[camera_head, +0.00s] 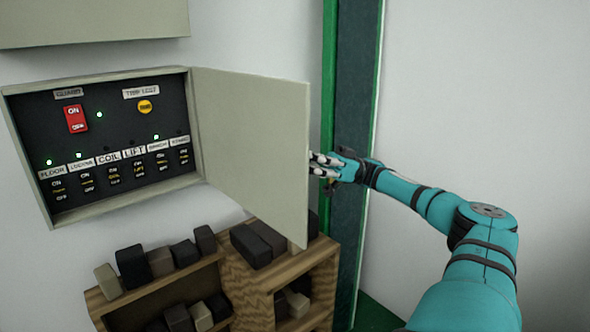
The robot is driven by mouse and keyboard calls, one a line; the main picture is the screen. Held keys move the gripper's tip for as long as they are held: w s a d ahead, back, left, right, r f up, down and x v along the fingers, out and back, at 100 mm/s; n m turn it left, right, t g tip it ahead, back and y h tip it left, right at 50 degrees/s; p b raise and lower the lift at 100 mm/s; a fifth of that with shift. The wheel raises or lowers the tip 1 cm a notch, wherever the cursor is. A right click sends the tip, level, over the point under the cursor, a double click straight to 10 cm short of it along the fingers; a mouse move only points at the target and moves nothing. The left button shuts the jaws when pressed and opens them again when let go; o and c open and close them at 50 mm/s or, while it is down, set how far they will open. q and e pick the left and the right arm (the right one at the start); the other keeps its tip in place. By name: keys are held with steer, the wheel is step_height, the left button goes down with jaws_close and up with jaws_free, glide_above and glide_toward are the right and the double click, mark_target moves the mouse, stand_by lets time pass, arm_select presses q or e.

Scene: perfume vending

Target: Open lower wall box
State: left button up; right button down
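The lower wall box (122,139) is on the wall at the left, with its grey door (254,145) swung wide open to the right. Inside is a black panel with a red ON/OFF switch (75,118), a yellow button (145,106), green lights and a row of labelled switches. My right gripper (318,166) is beside the free edge of the door, on its right. Its fingertips are at or just behind that edge; contact cannot be told. The fingers appear spread, but part of the tips is hidden. My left gripper is not in view.
Another grey box (90,18) is above on the wall. A wooden shelf (240,281) with several dark and tan blocks stands below the door. A green-edged dark post (352,120) rises behind my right gripper. The wall at the right is bare.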

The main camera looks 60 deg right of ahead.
steer(key=shift+d, duration=0.2)
steer(key=c, duration=1.6)
jaws_free()
steer(key=shift+c, duration=0.2)
glide_toward(291, 106)
steer(key=x, duration=0.2)
steer(key=w+x, duration=0.1)
steer(key=x, duration=0.2)
steer(key=shift+w+r, duration=0.1)
